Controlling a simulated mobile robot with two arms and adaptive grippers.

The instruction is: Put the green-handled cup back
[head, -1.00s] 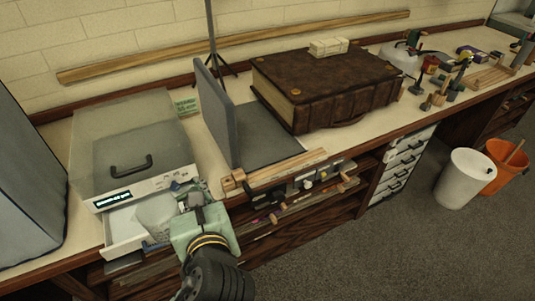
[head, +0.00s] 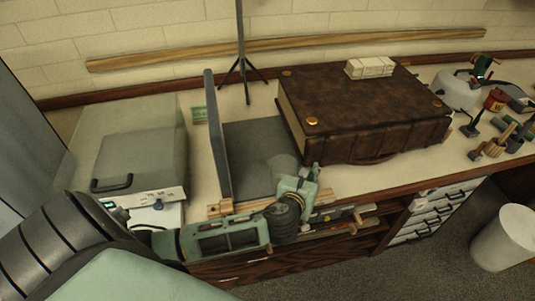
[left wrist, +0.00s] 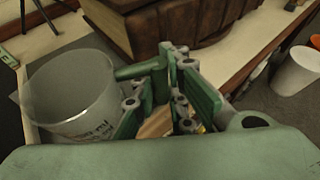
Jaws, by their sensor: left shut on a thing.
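The green-handled cup is a clear, see-through beaker with dark print; it fills the left of the left wrist view (left wrist: 72,92). Its green handle (left wrist: 140,70) points right, into my left gripper (left wrist: 178,95), whose fingers are shut on it. In the head view the cup (head: 284,164) is faint, in front of the grey flat panel (head: 250,145). My left gripper (head: 314,172) is beside it, near the counter's front edge. The cup looks upright; I cannot tell its height over the counter. My right gripper is not in view.
A large brown book (head: 365,110) lies right of the cup, with a pale bundle (head: 370,67) on it. A grey upright panel (head: 217,135) stands left. A lidded grey machine (head: 130,150) is farther left. A wooden strip (head: 215,209) lies along the front edge.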

